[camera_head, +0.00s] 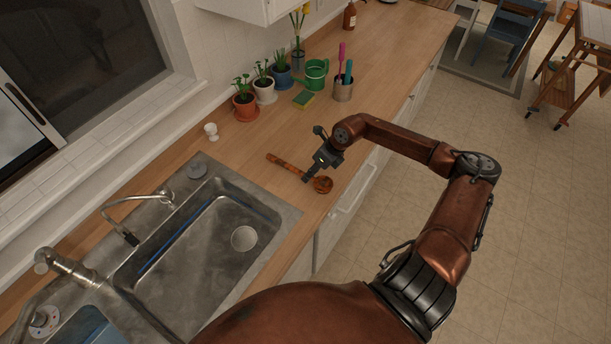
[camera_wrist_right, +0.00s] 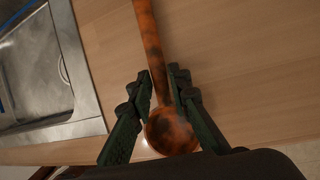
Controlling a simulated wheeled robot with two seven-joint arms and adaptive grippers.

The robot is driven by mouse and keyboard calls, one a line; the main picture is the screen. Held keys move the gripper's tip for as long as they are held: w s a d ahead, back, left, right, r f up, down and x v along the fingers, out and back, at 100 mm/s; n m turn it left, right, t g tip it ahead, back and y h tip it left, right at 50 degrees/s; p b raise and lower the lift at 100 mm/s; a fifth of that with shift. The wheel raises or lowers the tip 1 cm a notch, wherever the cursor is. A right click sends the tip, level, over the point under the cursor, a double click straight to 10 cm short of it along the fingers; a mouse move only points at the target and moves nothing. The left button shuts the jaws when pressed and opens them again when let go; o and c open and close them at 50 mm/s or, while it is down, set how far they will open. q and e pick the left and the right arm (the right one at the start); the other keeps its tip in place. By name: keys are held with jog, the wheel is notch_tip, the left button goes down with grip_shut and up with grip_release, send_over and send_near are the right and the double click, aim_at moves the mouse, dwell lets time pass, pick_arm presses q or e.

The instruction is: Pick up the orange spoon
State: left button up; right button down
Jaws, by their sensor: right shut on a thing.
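An orange-brown spoon (camera_head: 287,165) with dark mottling lies on or just above the wooden counter, right of the sink; any gap beneath it cannot be told. Its bowl points toward the counter's front edge. My right gripper (camera_head: 310,172) is over the spoon, shut on its handle close to the bowl. In the right wrist view the spoon handle (camera_wrist_right: 150,45) runs upward between the two dark fingers (camera_wrist_right: 160,92), and the round bowl sits nearer the palm. My left gripper is not in view.
A metal sink (camera_head: 205,255) with a tap lies left of the spoon. Potted plants (camera_head: 245,106), a green watering can (camera_head: 316,74), a sponge (camera_head: 303,99) and a utensil cup (camera_head: 343,91) stand farther back. A small white object (camera_head: 211,131) is by the wall. Bare counter surrounds the spoon.

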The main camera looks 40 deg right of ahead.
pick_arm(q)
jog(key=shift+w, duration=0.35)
pick_arm(e)
jog(key=shift+r, duration=0.1)
